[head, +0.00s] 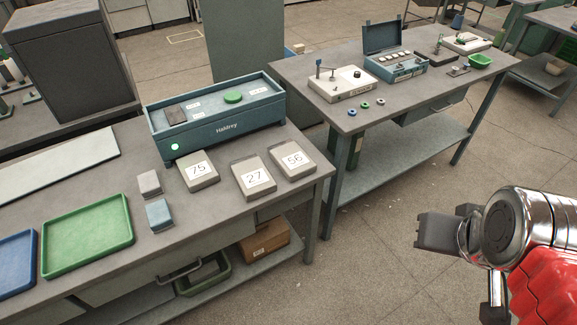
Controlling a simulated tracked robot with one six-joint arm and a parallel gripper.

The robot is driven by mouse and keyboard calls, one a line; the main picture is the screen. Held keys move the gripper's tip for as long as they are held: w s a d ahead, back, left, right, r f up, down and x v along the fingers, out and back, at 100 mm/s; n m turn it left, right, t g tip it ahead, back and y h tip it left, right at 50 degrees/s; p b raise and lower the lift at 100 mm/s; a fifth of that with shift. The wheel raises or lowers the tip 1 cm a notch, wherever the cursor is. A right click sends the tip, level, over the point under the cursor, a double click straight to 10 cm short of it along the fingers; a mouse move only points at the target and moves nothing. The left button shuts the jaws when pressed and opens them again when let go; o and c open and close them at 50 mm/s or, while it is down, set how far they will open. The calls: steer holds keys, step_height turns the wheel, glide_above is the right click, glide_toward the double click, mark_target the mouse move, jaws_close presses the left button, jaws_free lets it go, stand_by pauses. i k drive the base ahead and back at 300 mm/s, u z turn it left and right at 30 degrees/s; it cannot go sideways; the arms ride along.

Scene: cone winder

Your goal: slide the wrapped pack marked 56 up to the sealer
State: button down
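The wrapped pack marked 56 (293,160) lies flat on the grey bench, the rightmost of three similar grey-beige packs, near the bench's right end. The pack marked 27 (254,178) lies close to its left, and the pack marked 75 (198,171) lies farther left. The teal box lettered "Haldrey" (216,117), which looks like the sealer, stands behind the packs. It has a green button on top and a lit green lamp in front. A gap of bare bench separates it from pack 56. My gripper (438,233) is at the right over the floor, well away from the packs; its finger opening is not clear.
A grey block and a blue block (159,214) sit left of the packs. A green tray (87,236) and a blue tray (16,263) lie farther left. A second table (310,90) with instruments stands behind right. Open floor lies between bench and gripper.

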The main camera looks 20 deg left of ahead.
mark_target(293, 161)
steer(key=u, duration=0.85)
steer(key=i, duration=1)
steer(key=z, duration=0.2)
steer(key=k, duration=0.6)
steer(key=u, duration=0.05)
